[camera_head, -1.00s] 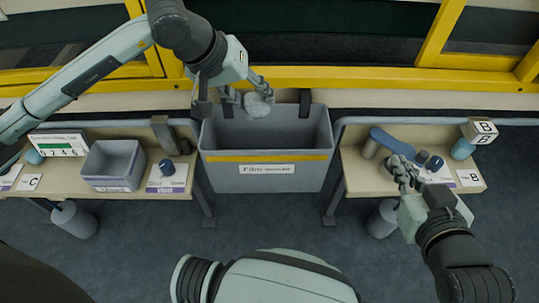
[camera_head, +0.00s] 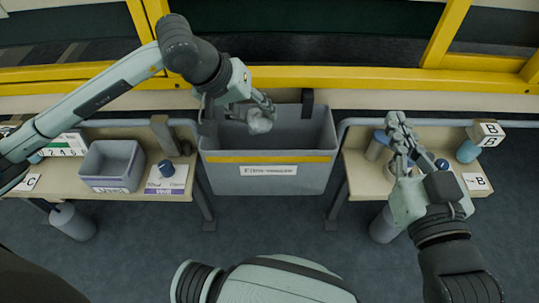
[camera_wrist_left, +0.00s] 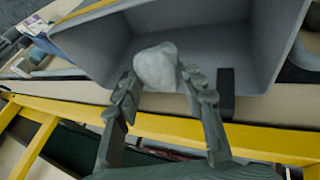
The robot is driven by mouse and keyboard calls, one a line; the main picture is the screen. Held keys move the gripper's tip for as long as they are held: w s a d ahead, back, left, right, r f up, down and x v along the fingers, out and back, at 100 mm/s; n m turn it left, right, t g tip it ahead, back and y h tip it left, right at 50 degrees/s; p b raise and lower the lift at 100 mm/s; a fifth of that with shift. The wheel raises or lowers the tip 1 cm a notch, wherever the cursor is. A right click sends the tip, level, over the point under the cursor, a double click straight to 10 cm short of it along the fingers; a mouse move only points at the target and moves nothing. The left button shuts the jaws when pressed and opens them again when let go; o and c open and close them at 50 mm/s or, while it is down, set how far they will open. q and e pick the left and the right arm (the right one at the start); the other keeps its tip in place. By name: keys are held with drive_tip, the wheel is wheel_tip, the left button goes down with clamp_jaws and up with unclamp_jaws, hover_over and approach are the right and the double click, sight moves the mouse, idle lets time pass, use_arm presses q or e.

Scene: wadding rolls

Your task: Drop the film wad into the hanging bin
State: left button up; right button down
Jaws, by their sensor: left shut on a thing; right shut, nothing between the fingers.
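The film wad (camera_head: 260,121) is a pale, crumpled lump. My left gripper (camera_head: 262,108) is shut on it, and the wad also shows between the fingertips in the left wrist view (camera_wrist_left: 156,67). The grey hanging bin (camera_head: 268,178) has a yellow stripe and a label on its front and hangs between two tables. The wad and the left fingertips are over the bin's mouth, near its back wall; the bin's inside (camera_wrist_left: 215,40) shows behind the wad in the wrist view. My right gripper (camera_head: 396,122) is shut and empty above the right table.
The left table holds a small grey bin (camera_head: 110,166), a blue knob (camera_head: 167,169) and a counter display. A yellow rail (camera_head: 340,77) runs behind the hanging bin.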

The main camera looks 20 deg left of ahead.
use_arm(q)
drive_tip(key=o, duration=0.9)
drive_tip(key=v, duration=1.2)
